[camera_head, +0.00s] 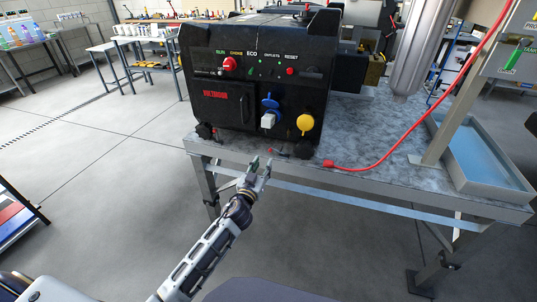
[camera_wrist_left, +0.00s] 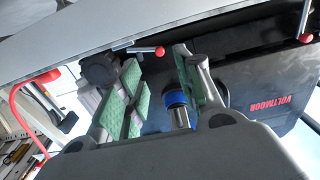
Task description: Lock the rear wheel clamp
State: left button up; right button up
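The black generator (camera_head: 255,75) stands on the grey table (camera_head: 375,130). A small red-tipped clamp lever (camera_head: 270,151) lies low at its front edge; in the left wrist view its red knob (camera_wrist_left: 159,51) is beside a black wheel (camera_wrist_left: 99,69). A second red-knobbed lever (camera_wrist_left: 305,38) shows at the right of that view. I cannot tell which clamp is the rear one, or whether either is locked. My left gripper (camera_head: 259,163) is open and empty, just in front of the table edge; its green-padded fingers (camera_wrist_left: 157,78) are apart near the first lever. My right gripper is not seen.
A blue plug (camera_head: 269,108) and a yellow cap (camera_head: 305,124) stick out of the generator's front above the left gripper. A red cable (camera_head: 400,150) crosses the table on the right, near a grey-blue tray (camera_head: 480,185). The floor in front is clear.

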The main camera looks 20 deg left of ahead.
aim_at(270, 151)
pick_arm(q)
jog(key=shift+w+d, duration=0.15)
jog(key=shift+w, duration=3.85)
grip_shut()
